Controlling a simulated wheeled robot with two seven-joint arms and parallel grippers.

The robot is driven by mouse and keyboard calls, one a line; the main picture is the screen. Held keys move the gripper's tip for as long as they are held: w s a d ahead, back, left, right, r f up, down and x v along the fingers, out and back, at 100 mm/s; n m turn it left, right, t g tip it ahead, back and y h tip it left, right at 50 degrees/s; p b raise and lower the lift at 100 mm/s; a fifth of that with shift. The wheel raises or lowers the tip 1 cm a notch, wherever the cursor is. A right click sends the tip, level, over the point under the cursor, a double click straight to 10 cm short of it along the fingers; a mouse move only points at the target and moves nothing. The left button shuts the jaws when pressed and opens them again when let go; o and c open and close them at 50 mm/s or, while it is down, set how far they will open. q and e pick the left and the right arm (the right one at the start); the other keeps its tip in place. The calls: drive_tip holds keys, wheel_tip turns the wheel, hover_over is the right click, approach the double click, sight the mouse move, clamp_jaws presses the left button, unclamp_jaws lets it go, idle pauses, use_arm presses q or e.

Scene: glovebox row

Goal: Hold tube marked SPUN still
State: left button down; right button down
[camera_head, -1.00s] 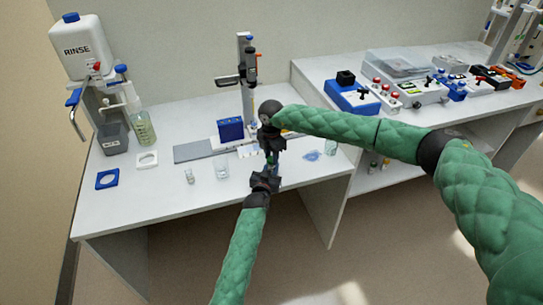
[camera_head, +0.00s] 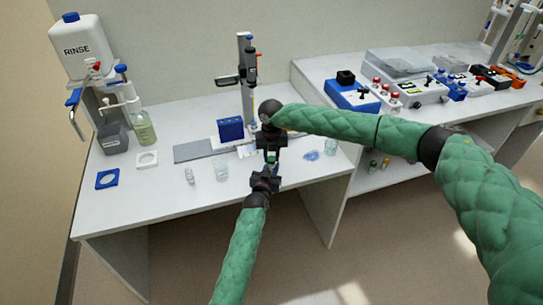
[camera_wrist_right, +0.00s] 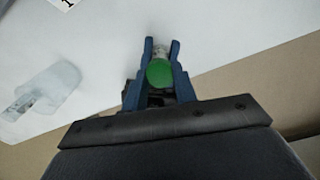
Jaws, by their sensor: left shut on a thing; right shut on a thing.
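A small tube with a green cap (camera_head: 271,159) stands between my two grippers, over the front part of the bench. My left gripper (camera_head: 267,173) is shut on the tube from below. My right gripper (camera_head: 271,150) comes from above and is shut at the cap. In the right wrist view the green cap (camera_wrist_right: 160,73) lies between the blue fingers of my right gripper (camera_wrist_right: 161,50), with a pale bit of tube beyond it. Most of the tube is hidden by the grippers, and no marking on it can be read.
Behind are a blue block (camera_head: 230,129), a grey mat (camera_head: 192,151) and a tall stand (camera_head: 246,85).

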drive_tip(key=n, duration=0.8)
drive_tip(key=shift+n, duration=0.3)
drive_tip(key=n, duration=0.6)
drive_tip(key=shift+r+n, duration=0.1)
drive_tip(key=shift+n, duration=0.3)
drive_tip(key=n, duration=1.2)
drive_tip(key=shift+n, duration=0.4)
drive_tip(key=n, duration=0.4)
drive_tip(key=shift+r, duration=0.35)
